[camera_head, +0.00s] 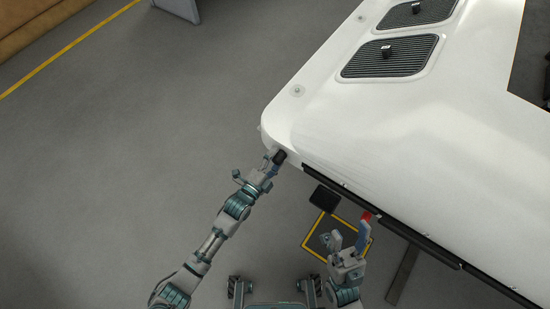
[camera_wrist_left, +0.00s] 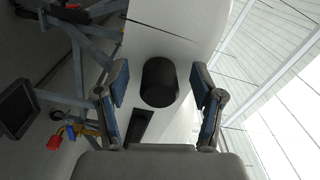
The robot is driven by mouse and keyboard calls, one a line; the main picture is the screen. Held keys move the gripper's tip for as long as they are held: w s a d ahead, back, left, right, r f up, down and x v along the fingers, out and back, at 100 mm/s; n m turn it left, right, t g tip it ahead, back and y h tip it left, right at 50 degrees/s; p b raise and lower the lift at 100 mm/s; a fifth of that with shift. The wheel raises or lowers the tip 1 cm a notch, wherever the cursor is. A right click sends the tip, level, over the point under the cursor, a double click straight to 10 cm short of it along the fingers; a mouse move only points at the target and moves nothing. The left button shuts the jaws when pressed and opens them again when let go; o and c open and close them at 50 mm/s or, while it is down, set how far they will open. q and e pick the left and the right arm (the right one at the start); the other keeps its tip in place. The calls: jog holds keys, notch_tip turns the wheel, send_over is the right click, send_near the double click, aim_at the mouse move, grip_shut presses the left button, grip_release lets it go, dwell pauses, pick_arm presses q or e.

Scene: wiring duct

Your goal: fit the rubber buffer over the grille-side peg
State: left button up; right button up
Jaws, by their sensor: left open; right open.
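The rubber buffer appears to be the short black cylinder (camera_head: 280,156) at the near left corner of the white body. It also shows in the left wrist view (camera_wrist_left: 159,82), between the spread fingers with a gap on each side. My left gripper (camera_head: 271,166) is open around it, and the left wrist view shows both blue-padded fingers (camera_wrist_left: 161,88) apart. My right gripper (camera_head: 349,240) is open, below the dark rail. Small round fittings sit on the white top, one (camera_head: 297,90) near the grilles. I cannot tell which is the grille-side peg; a dark knob (camera_head: 386,50) sits on the nearer grille.
The white body (camera_head: 350,120) fills the upper right. A dark rail (camera_head: 410,233) runs along its near edge. A red piece (camera_head: 367,216) is close to my right gripper. A black square (camera_head: 323,198) stands by a yellow floor outline. The floor at left is clear.

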pick_arm(q)
jog(key=v, duration=1.2)
